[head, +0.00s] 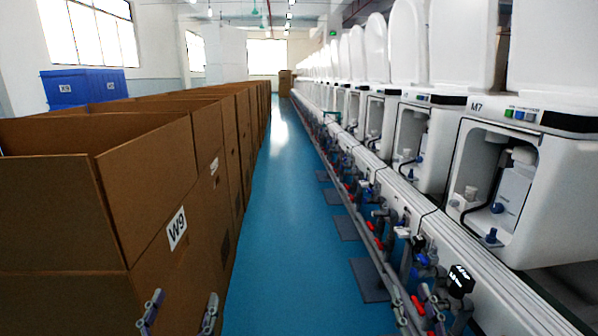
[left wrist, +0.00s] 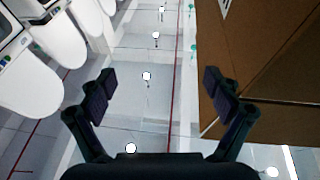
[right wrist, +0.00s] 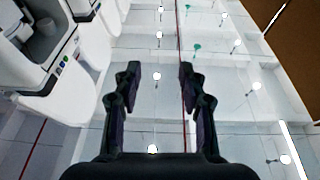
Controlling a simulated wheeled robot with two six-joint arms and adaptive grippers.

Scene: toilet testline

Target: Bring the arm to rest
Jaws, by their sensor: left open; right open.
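My left gripper (head: 181,312) shows at the bottom left of the head view, its finger tips pointing up in front of the cardboard boxes. In the left wrist view its fingers (left wrist: 158,80) stand wide apart with nothing between them. A brown box fills the space behind its right finger. My right gripper (right wrist: 159,72) is open and empty in the right wrist view, its fingers less far apart.
Open cardboard boxes (head: 150,215) line the left side, one labelled W9. White toilets (head: 480,195) stand in a row on the right, above pipes and valves (head: 425,265). A blue floor aisle (head: 275,230) runs clear between. Blue bins (head: 85,86) stand at the far left.

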